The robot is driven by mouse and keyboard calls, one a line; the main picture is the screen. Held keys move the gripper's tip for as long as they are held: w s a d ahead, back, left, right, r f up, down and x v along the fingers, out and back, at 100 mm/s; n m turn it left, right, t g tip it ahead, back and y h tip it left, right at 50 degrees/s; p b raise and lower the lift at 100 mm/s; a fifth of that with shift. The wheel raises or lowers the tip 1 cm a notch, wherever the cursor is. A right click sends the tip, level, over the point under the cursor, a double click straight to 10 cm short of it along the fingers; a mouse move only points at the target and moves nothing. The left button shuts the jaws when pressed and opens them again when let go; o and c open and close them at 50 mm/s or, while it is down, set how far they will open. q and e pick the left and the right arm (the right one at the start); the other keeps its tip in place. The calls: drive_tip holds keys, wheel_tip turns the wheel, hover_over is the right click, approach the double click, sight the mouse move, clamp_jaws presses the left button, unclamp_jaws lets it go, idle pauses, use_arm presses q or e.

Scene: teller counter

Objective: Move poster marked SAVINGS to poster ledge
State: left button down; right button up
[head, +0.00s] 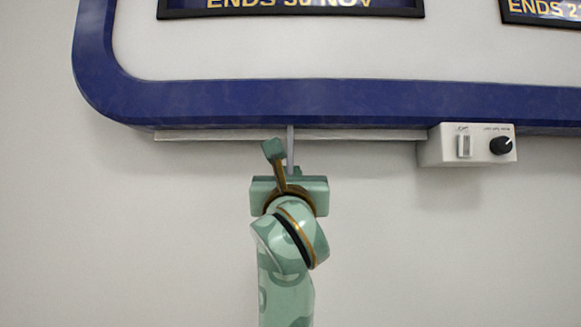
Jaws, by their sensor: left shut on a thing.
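My left gripper (279,160) is raised in front of the wall, just below the blue border. It is shut on a thin grey upright strip (290,148), whose top reaches the lower edge of the border. I cannot tell whether this strip is part of a poster. A thin white ledge-like strip (200,135) runs under the border, behind the gripper. A dark-framed poster (290,8) at the top reads "ENDS 30 NOV"; its upper part is out of view. No SAVINGS marking is visible. My right gripper is not in view.
A blue rounded border (350,98) surrounds a white panel (460,55). A second dark-framed poster (545,12) is cut off at the top right. A white control box (450,150) with a switch and black knob juts out right of the gripper. The wall below is bare.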

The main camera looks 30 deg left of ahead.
use_arm(q)
drive_tip(key=shift+r, duration=0.1)
drive_tip(key=shift+s+f+b, duration=0.15)
drive_tip(key=shift+f+b, duration=1.4)
drive_tip(key=shift+f, duration=0.3)
drive_tip(key=shift+d, duration=0.1)
drive_tip(key=shift+f, duration=0.1)
wheel_tip(320, 180, down, 3)
drive_tip(key=b, duration=0.3)
drive_tip(key=shift+s+f, duration=0.1)
drive_tip(key=shift+f, duration=0.1)
drive_tip(key=shift+f, duration=0.1)
wheel_tip(320, 180, down, 4)
drive_tip(key=b, duration=0.3)
drive_tip(key=shift+r, duration=0.25)
